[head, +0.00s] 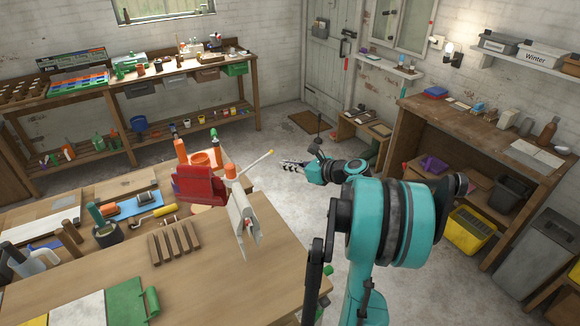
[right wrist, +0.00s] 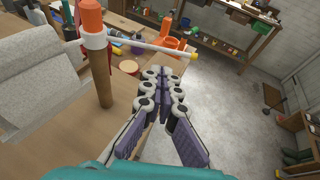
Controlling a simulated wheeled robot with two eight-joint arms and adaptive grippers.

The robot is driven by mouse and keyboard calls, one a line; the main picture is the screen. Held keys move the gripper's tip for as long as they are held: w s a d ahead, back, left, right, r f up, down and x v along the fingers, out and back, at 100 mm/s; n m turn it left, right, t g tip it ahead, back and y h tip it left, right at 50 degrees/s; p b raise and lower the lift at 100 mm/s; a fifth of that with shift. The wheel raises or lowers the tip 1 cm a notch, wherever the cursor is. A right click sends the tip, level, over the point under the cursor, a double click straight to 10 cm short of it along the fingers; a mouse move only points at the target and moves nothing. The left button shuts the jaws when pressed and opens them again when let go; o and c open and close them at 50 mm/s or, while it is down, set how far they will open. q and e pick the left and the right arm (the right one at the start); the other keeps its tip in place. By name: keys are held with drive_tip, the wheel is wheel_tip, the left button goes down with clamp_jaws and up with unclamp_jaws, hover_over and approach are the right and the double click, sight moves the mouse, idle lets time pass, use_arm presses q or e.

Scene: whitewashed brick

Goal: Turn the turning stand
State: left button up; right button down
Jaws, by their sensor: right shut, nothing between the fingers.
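The turning stand stands at the right edge of the wooden bench. It has a post with an orange cap (head: 230,170), a red panel (head: 200,186) on its left and a pale panel (head: 244,218) on its front side. A thin white rod with a yellow tip (head: 256,163) sticks out to the right. In the right wrist view the orange cap (right wrist: 91,18), brown post (right wrist: 103,78) and rod (right wrist: 155,46) show close up. My right gripper (head: 291,164) is shut and empty, right of the rod's tip and apart from it in the picture. My left gripper is not in view.
The bench (head: 215,285) carries a slatted wooden block (head: 174,243), a green item (head: 128,301) and several tools. A desk (head: 490,135) stands at the right, with a yellow crate (head: 467,233) below. The floor (head: 295,205) right of the stand is clear.

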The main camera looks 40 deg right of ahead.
sight(259, 161)
drive_tip(key=b+x, duration=0.1)
drive_tip(key=x, duration=0.9)
drive_tip(key=shift+w, duration=0.1)
